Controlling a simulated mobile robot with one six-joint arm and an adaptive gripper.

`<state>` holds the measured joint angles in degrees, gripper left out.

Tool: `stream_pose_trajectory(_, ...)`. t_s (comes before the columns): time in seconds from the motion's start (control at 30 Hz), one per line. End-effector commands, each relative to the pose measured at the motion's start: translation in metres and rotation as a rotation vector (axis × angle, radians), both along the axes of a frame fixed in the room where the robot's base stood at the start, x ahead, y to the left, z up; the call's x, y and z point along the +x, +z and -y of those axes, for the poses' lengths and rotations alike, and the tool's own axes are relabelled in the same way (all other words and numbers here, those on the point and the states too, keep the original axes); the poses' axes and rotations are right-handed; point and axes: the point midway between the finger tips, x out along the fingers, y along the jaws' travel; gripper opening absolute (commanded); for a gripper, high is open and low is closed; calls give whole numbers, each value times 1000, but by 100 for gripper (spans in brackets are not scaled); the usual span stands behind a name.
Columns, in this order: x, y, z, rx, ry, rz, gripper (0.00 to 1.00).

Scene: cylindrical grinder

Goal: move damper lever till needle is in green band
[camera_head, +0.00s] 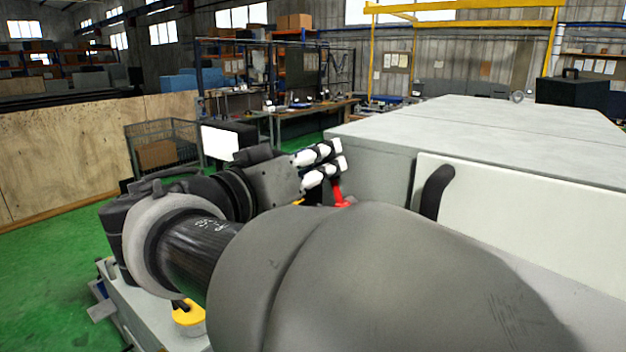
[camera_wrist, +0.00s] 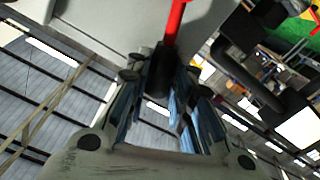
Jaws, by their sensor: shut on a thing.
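The damper lever is a red rod with a black grip. In the wrist view its red rod (camera_wrist: 174,24) enters from the top and the black grip (camera_wrist: 159,75) sits between the fingers. In the head view a short piece of the red rod (camera_head: 338,193) shows just below my fingertips. My gripper (camera_head: 325,164) has white-tipped fingers and is shut on the lever's grip; it also shows in the wrist view (camera_wrist: 160,88). My arm hides the lever's base in the head view. No gauge, needle or green band is visible in either view.
A large grey machine housing (camera_head: 372,165) stands to the right, with a pale door (camera_head: 530,210) and black handle (camera_head: 437,190). A yellow-topped part (camera_head: 188,314) sits low at left beneath my arm. A plywood partition (camera_head: 60,155) and clear green floor (camera_head: 55,265) lie to the left.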

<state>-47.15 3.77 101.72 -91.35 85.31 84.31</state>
Motion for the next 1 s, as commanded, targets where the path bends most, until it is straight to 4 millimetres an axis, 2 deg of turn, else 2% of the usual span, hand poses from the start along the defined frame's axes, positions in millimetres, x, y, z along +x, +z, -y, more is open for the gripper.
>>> stream_pose_trajectory(0.33, 0, 1, 0, 4, 0, 3, 0)
stream_pose_trajectory(0.37, 0, 1, 0, 4, 0, 3, 23)
stream_pose_trajectory(0.63, 0, 1, 0, 5, 0, 2, 41)
stream_pose_trajectory(1.0, -3, 0, -3, 4, 2, 2, 42)
